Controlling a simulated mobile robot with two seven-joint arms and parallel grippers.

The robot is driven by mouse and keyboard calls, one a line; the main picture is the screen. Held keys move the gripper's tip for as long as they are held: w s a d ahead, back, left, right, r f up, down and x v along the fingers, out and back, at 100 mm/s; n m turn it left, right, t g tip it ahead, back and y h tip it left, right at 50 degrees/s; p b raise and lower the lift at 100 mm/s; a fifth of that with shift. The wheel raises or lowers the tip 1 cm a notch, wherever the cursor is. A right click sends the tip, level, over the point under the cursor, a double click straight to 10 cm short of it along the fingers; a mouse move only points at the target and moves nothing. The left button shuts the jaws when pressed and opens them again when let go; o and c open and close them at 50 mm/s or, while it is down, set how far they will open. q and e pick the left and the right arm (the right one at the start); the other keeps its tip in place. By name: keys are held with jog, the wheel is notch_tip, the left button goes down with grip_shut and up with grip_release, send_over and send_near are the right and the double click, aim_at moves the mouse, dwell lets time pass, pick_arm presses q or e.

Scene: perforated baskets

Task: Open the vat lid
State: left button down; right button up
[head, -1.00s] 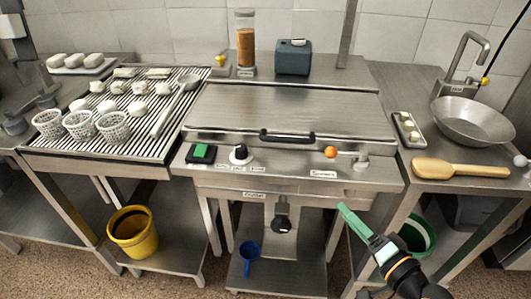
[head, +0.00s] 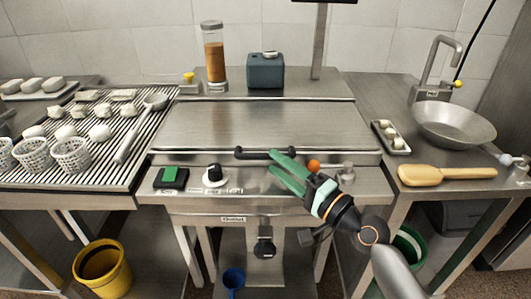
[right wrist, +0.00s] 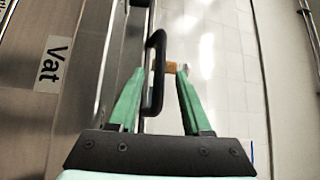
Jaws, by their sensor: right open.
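The vat lid (head: 255,125) is a flat steel cover, lying shut on the vat in the middle of the head view. Its black bar handle (head: 248,154) runs along the front edge, its right part partly hidden by my right gripper. My right gripper (head: 270,161) has green fingers, spread open at the handle. In the right wrist view the handle (right wrist: 157,72) shows between the open fingers (right wrist: 160,70), and neither finger is clamped on it. I cannot tell whether a finger touches it. My left gripper is not in view.
An orange knob (head: 314,165) and a tap stand right of the handle. A black dial (head: 213,175) and a green switch (head: 173,177) are on the front panel. White baskets (head: 70,155) stand on the left rack. A wooden paddle (head: 445,175) lies right.

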aim_at(266, 156)
jog(key=shift+x, duration=2.2)
grip_shut()
